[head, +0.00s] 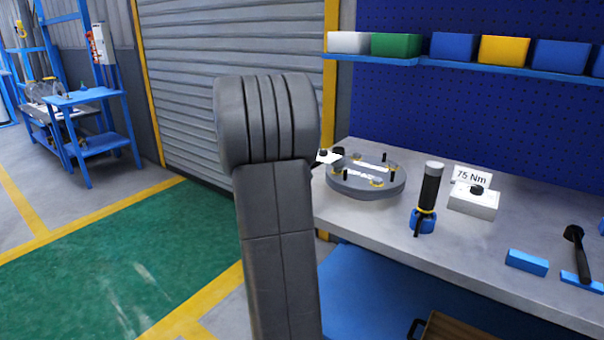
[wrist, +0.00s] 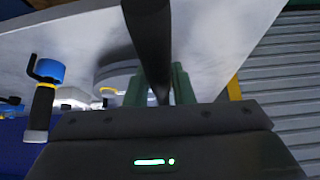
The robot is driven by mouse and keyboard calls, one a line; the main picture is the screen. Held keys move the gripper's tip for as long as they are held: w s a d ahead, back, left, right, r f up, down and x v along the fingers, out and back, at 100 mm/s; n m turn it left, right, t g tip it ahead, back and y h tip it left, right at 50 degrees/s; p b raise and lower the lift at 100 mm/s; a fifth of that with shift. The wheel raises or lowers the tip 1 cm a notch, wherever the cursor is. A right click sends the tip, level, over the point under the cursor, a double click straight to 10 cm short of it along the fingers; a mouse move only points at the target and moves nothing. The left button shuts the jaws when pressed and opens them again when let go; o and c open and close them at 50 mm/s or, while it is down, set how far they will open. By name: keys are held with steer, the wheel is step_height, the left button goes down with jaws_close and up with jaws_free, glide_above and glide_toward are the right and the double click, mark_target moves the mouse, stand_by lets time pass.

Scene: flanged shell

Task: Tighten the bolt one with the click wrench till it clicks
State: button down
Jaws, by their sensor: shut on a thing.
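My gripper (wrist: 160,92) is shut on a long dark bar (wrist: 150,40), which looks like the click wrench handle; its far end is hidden. In the head view my own arm covers the gripper. The round grey flanged shell (head: 365,186) lies on the bench, with several bolts standing on its top. I cannot tell which is bolt one. In the wrist view the shell (wrist: 112,76) shows partly behind the bar and fingers. Whether the wrench touches a bolt is hidden.
The grey bench (head: 400,228) carries a black-handled tool (head: 430,188) in a blue holder, a white box (head: 473,201) beside a "75 Nm" sign (head: 472,176), and a black tool (head: 576,250) at the right. Bins stand on the shelf (head: 450,65) above.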

steer(key=shift+r+p, duration=1.2)
steer(key=shift+r, duration=0.75)
steer(key=shift+f, duration=0.1)
